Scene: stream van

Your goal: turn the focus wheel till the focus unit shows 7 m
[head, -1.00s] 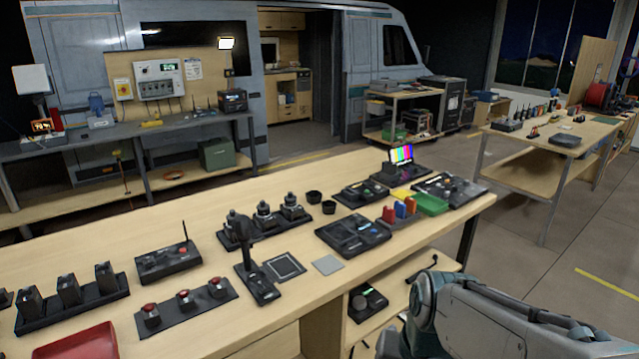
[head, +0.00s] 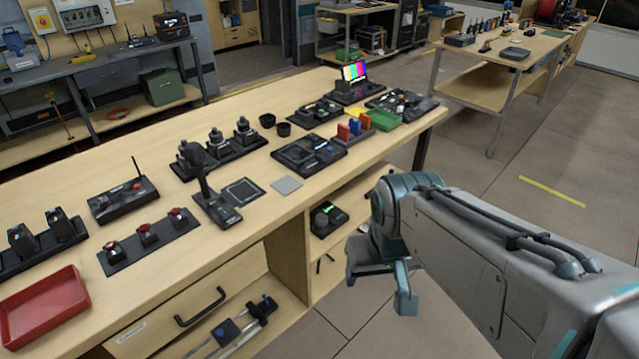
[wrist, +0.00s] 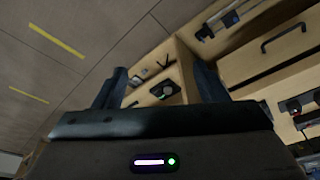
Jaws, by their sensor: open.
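The focus unit (head: 325,218) is a small black box with a round dark wheel and a small green-lit display. It sits in the open shelf bay under the workbench top. It also shows in the wrist view (wrist: 166,90), framed between my fingers but farther off. The reading on its display is too small to make out. My gripper (wrist: 162,82) is open and empty, its two dark fingers wide apart, and touches nothing that I can see. In the head view my arm hangs in front of the bench, to the right of the shelf bay.
The workbench (head: 250,220) overhangs the bay. A drawer with a dark handle (head: 202,307) is left of the bay, with a rail device (head: 235,325) below. A dark hooked item lies in the bay beside the unit. The floor (head: 480,165) right of the bench is clear.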

